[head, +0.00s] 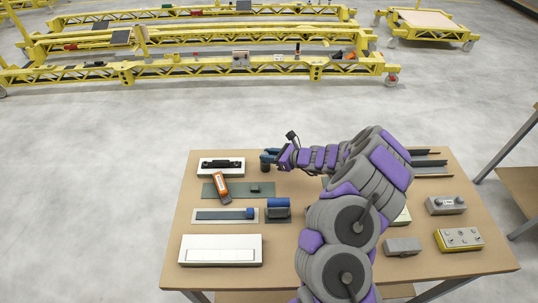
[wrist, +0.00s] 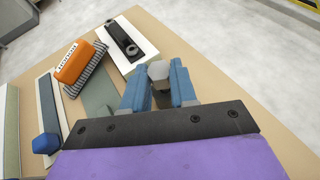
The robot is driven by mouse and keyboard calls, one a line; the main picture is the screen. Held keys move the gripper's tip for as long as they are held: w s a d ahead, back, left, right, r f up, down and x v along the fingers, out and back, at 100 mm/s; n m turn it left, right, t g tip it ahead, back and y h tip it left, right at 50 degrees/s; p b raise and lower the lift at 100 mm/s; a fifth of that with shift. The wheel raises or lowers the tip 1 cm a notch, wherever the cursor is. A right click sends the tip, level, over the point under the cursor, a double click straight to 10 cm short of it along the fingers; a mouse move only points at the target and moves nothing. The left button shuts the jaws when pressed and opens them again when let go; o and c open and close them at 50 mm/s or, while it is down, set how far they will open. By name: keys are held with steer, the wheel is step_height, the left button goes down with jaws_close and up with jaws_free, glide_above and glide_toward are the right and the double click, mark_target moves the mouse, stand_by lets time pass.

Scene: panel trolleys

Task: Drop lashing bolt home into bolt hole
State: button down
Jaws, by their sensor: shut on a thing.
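My gripper (wrist: 159,88) is shut on a grey bolt with a hex-like head (wrist: 158,70), which sits between the two blue fingers. In the head view my gripper (head: 268,159) is over the back left part of the table, just right of a white block. The bolt's lower end is hidden in both views. The white block (wrist: 112,46) carries a black fitting (wrist: 122,38) with round ring-like features; one may be the bolt hole, but I cannot tell. The fitting also shows in the head view (head: 222,164). The gripper and bolt look apart from it.
An orange brush-like tool (head: 221,187) lies on a green mat (head: 239,191). A blue-ended bar (head: 225,214), a blue cylinder on a stand (head: 278,208) and a white tray (head: 221,258) are nearer. Grey and yellow boxes (head: 459,239) stand right. Yellow trolleys (head: 200,69) are beyond open floor.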

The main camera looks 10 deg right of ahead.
steer(key=shift+f+b, duration=0.55)
steer(key=shift+f, duration=0.45)
steer(key=c, duration=0.9)
jaws_free()
steer(key=shift+f, duration=0.15)
steer(key=shift+o, duration=0.5)
steer(key=shift+s, duration=0.1)
steer(key=shift+f, duration=0.1)
steer(key=shift+s, duration=0.1)
steer(key=shift+s+d+r+p, duration=0.55)
steer(key=shift+s+r+p, duration=0.1)
steer(key=shift+p, duration=0.2)
steer(key=shift+w+d+p+v, duration=0.15)
steer(key=shift+p+v, duration=0.35)
steer(key=shift+v, duration=0.45)
steer(key=shift+w+d+p+v, duration=0.15)
steer(key=shift+p+v, duration=0.35)
steer(key=shift+v, duration=0.45)
steer(key=shift+p+v, duration=0.8)
steer(key=shift+v, duration=0.15)
